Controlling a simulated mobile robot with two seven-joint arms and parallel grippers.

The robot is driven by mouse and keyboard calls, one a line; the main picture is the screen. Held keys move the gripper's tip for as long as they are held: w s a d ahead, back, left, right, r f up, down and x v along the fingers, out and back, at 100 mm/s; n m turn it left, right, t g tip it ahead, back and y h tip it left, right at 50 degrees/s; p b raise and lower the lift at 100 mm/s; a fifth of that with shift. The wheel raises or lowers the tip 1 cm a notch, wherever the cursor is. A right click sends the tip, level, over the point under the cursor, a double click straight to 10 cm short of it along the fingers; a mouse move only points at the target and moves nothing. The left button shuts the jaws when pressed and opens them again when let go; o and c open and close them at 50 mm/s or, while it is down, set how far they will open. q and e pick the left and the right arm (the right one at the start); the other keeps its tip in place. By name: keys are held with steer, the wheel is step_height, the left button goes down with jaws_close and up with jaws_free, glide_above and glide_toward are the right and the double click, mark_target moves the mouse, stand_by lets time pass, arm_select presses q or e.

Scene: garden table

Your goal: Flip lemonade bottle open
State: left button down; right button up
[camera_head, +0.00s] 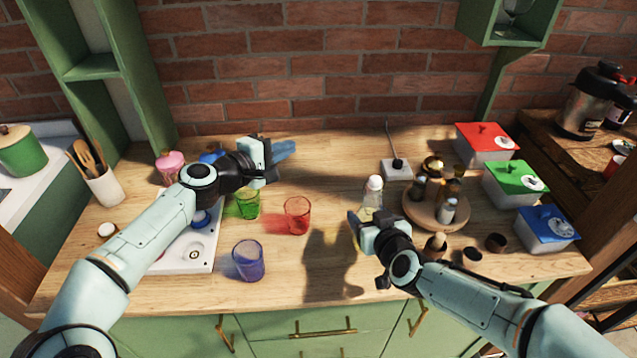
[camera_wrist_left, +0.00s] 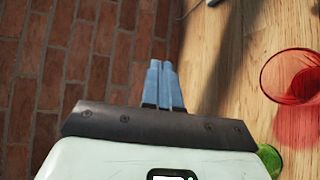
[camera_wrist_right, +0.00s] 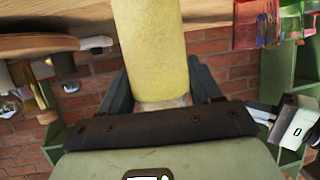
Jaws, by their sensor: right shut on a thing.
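The lemonade bottle (camera_head: 371,197) stands on the wooden table right of centre, with a white cap on top and a pale yellow body. Its yellow body fills the middle of the right wrist view (camera_wrist_right: 152,50). My right gripper (camera_head: 360,222) is shut on the bottle, with one finger on each side of it in the right wrist view (camera_wrist_right: 160,88). The gripper hides part of the bottle in the head view. My left gripper (camera_head: 286,149) is above the back of the table, away from the bottle. Its blue fingers are together and empty in the left wrist view (camera_wrist_left: 163,82).
Red (camera_head: 297,215), green (camera_head: 247,204) and purple (camera_head: 248,261) glasses stand left of the bottle. A round wooden tray (camera_head: 424,222) with small jars is close on its right. Red (camera_head: 485,146), green (camera_head: 513,186) and blue-lidded (camera_head: 546,230) boxes line the right side.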

arm_select(q)
steer(key=s+d+r+m+g+h, duration=0.1)
steer(key=s+d+m+g+h, duration=0.3)
steer(key=s+m+g, duration=0.25)
steer(key=s+d+r+m+g+h, duration=0.1)
steer(key=s+d+m+g+h, duration=0.2)
steer(key=s+m+g, duration=0.3)
steer(key=s+d+f+n, duration=0.1)
steer(key=d+f, duration=0.2)
steer(key=d, duration=0.6)
steer(key=shift+f, duration=0.15)
steer(key=shift+w, duration=0.3)
